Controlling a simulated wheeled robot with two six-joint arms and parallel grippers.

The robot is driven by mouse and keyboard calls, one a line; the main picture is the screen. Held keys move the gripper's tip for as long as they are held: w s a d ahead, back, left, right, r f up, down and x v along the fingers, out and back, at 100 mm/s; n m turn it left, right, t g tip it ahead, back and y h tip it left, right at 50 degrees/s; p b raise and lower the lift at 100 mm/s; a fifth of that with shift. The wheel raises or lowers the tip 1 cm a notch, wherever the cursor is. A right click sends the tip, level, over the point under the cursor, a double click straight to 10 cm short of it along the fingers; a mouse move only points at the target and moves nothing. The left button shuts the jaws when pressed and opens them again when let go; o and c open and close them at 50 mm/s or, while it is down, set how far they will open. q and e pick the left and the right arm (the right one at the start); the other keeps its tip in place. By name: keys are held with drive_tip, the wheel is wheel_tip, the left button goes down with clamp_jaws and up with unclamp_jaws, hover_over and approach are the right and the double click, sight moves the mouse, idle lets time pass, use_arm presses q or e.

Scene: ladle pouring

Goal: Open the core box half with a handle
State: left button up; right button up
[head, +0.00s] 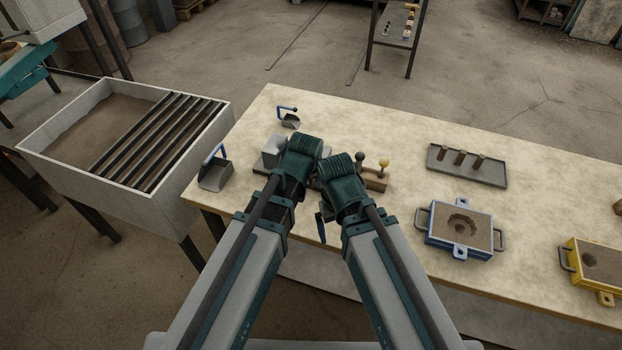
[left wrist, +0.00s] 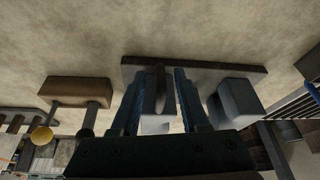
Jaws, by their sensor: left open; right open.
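The core box shows in the left wrist view as a dark base plate (left wrist: 215,72) with a grey block half (left wrist: 235,100) on the right and a paler block (left wrist: 155,125) between my fingers. A dark upright handle (left wrist: 158,88) stands between the blue fingers of my left gripper (left wrist: 160,90), which is open; I cannot tell whether they touch it. In the head view, a grey block (head: 271,152) of the box shows left of my left gripper (head: 303,148); the rest is hidden behind it. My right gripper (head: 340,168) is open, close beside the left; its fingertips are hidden.
A wooden block with knobs (head: 375,181) stands just right of my grippers. Blue-handled scoops (head: 215,174) lie at the left of the table. A grey tray (head: 467,168), a blue mould box (head: 460,228) and a yellow one (head: 596,265) are at right. Bare tabletop lies behind.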

use_arm(q)
drive_tip(key=p+v, duration=1.1)
drive_tip(key=v, duration=0.1)
drive_tip(key=shift+s+r, duration=0.2)
drive_tip(key=shift+r, duration=0.15)
drive_tip(key=s+a+f+n+g, duration=0.1)
drive_tip(key=s+a+g, duration=0.1)
drive_tip(key=a, duration=0.5)
drive_tip(key=s+a+f+g, duration=0.1)
drive_tip(key=s+a+g, duration=0.1)
drive_tip(key=a, duration=0.6)
drive_tip(key=s+d+m+y, duration=0.1)
drive_tip(key=s+d+m, duration=0.2)
drive_tip(key=s+d, duration=0.3)
drive_tip(key=d, duration=0.5)
drive_tip(key=shift+d+r+g+y, duration=0.2)
drive_tip(key=shift+g+y, duration=0.1)
drive_tip(key=shift+y, duration=0.1)
